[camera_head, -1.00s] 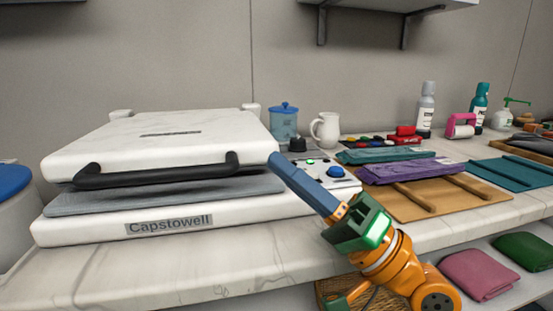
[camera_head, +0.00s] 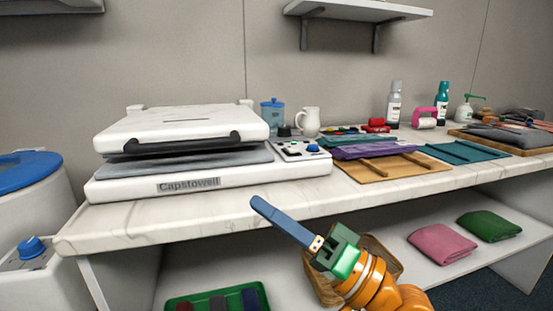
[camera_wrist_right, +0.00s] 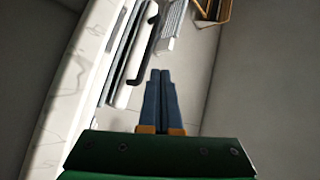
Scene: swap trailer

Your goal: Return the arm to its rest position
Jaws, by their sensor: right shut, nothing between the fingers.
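My right gripper (camera_head: 256,203) is in the lower middle of the head view, in front of the counter's front edge. Its long blue fingers are together with nothing between them, and they point up and left. In the right wrist view the fingers (camera_wrist_right: 161,75) also lie side by side, shut. The green gripper body (camera_head: 338,252) and orange arm link (camera_head: 372,285) sit below and to the right. The gripper touches nothing that I can see. My left gripper is not in view.
A white press (camera_head: 184,133) with a black handle stands on the marble counter (camera_head: 235,205). Wooden boards with folded cloths (camera_head: 375,150) lie to its right. A lower shelf (camera_head: 420,270) holds a pink cloth (camera_head: 442,243) and a green cloth (camera_head: 489,226). A white drum (camera_head: 35,205) stands at left.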

